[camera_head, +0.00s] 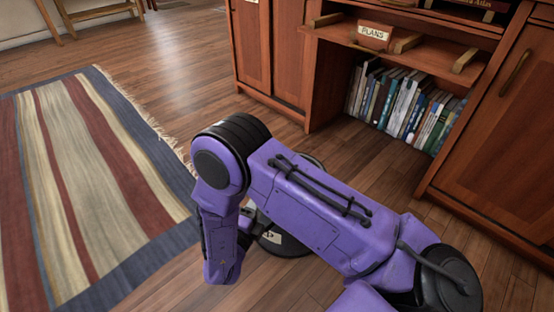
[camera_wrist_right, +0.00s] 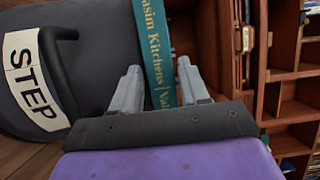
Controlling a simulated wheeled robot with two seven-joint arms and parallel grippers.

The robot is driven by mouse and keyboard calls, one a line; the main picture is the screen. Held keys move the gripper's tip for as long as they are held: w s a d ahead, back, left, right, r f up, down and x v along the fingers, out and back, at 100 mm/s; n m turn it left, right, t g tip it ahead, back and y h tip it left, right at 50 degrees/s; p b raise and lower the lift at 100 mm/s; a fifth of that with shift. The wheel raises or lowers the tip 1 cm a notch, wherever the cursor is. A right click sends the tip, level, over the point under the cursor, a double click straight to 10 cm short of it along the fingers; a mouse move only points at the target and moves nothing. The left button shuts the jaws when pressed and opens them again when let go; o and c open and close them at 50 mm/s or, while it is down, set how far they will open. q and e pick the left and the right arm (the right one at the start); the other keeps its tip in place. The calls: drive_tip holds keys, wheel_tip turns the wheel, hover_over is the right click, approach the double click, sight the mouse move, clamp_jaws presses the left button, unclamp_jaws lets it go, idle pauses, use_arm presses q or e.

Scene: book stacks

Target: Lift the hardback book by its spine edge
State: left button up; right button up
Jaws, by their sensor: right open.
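My right gripper (camera_wrist_right: 158,70) is open, with one grey finger on each side of the spine. I cannot tell whether either finger touches it. The book's lower end is hidden behind the gripper body, and its top runs out of the picture. In the head view my purple right arm crosses the middle, and I cannot make out the gripper or this book. My left gripper is not in view.
A dark step stool (camera_wrist_right: 85,62) marked "STEP" is left of the book; part of it (camera_head: 288,243) shows behind my arm. A wooden cabinet (camera_head: 275,50) holds a row of books (camera_head: 403,103) and a box labelled "PLANS" (camera_head: 373,35). A striped rug (camera_head: 85,175) lies left.

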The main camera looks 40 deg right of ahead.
drive_tip(key=shift+w+d, duration=0.3)
drive_tip(key=shift+d, duration=0.3)
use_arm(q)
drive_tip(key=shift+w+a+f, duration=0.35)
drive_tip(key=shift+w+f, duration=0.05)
use_arm(e)
clamp_jaws()
drive_tip(key=shift+r, duration=0.1)
